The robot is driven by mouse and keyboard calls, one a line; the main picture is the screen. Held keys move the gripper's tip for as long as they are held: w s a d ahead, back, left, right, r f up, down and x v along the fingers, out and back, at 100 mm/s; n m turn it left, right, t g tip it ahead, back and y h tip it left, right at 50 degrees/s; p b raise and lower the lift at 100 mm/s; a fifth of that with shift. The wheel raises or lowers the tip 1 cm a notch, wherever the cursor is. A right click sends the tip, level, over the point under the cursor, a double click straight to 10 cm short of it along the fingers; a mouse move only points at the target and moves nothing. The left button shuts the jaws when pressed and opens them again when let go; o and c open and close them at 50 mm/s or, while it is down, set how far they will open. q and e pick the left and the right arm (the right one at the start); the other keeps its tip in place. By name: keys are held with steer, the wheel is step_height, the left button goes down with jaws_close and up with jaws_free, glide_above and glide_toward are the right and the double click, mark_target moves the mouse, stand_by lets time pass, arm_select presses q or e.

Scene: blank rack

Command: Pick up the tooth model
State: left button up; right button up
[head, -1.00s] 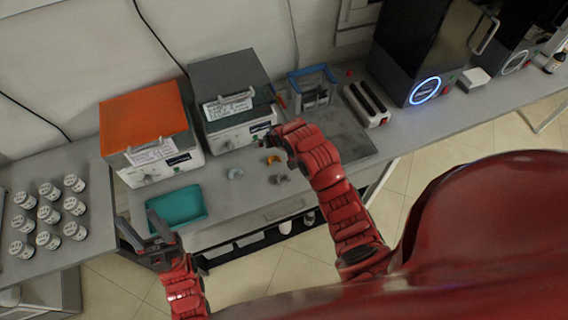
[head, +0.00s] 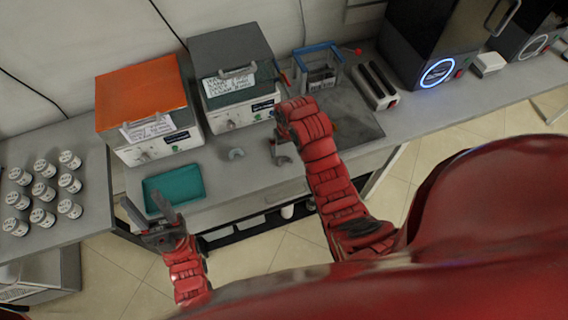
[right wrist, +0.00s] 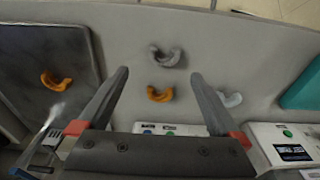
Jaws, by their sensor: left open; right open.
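Several arch-shaped tooth models lie on the grey bench. In the right wrist view, a grey one (right wrist: 165,56) and an orange one (right wrist: 160,93) lie between and just beyond the fingers, a pale one (right wrist: 230,98) lies to the right, and another orange one (right wrist: 55,82) lies on the dark panel at left. The pale one also shows in the head view (head: 237,154). My right gripper (head: 278,150) is open and empty above the models, its fingers (right wrist: 160,73) apart; its arm hides part of them. My left gripper (head: 149,212) is open and empty at the bench's front edge.
A teal tray (head: 173,188) lies left of the models. Two boxy machines, one orange-topped (head: 140,97) and one grey-topped (head: 229,66), stand behind. A blue-edged rack (head: 318,70) stands at the back. Several white jars (head: 44,190) stand at far left.

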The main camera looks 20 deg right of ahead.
mark_target(285, 156)
steer(key=shift+f, duration=0.35)
steer(key=shift+a+f+p, duration=0.1)
steer(key=shift+f+p, duration=0.15)
steer(key=shift+p, duration=0.15)
steer(key=f+p, duration=0.2)
steer(key=f, duration=0.1)
steer(key=shift+a, duration=0.2)
steer(key=shift+w+f+p, duration=0.25)
steer(key=shift+f+p, duration=0.15)
steer(key=shift+f, duration=0.55)
steer(key=c, duration=1.4)
